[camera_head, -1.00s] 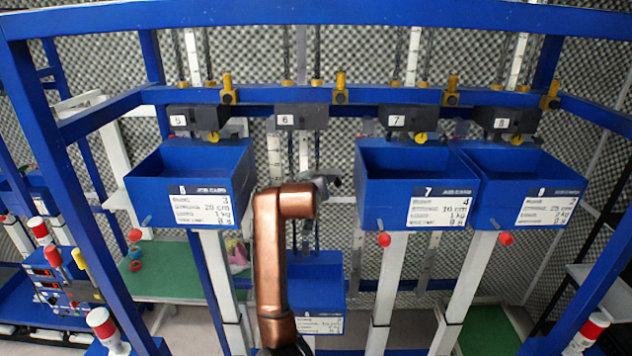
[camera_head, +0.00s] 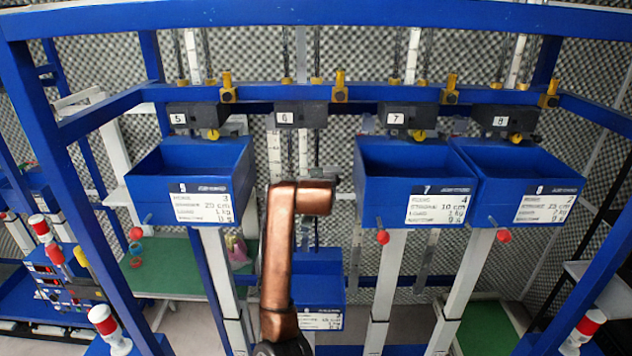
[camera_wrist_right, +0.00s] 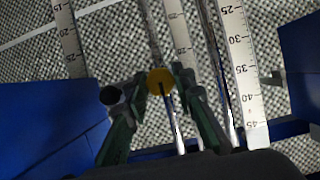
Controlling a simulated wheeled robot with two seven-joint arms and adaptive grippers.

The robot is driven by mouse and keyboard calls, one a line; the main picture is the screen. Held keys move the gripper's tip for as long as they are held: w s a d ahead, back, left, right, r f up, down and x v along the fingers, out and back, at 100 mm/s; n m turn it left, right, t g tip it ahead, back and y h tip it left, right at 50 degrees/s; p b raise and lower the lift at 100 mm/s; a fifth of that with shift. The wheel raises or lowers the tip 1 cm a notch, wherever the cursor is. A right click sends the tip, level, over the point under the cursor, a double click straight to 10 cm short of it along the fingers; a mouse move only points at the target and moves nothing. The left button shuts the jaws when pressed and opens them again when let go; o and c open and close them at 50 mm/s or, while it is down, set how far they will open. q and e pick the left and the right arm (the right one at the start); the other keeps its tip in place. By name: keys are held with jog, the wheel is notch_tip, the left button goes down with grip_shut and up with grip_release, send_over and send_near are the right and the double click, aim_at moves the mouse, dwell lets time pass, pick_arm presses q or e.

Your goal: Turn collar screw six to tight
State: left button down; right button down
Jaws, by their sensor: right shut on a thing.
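The black holder marked 6 (camera_head: 300,116) sits on the blue crossbar between 5 and 7. In the right wrist view a round yellow screw head (camera_wrist_right: 160,80) with a dark slot-like line lies between the two green-and-grey fingers. My right gripper (camera_wrist_right: 156,91) is shut on it. In the head view my copper right arm rises from the bottom centre, and the gripper (camera_head: 322,174) shows only partly beyond its wrist. The screw is hidden there behind the arm. Blue box 6 (camera_head: 318,265) hangs low, partly covered by the arm. My left gripper is not in view.
Blue box 5 (camera_head: 190,162) hangs left of the arm, and boxes 7 (camera_head: 412,160) and 8 (camera_head: 520,165) hang to the right, all higher than box 6. White scale strips and metal rods run vertically behind. Blue frame posts enclose both sides.

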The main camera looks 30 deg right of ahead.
jog(key=c, duration=1.6)
grip_release()
jog(key=v, duration=1.2)
jog(key=shift+a, duration=0.1)
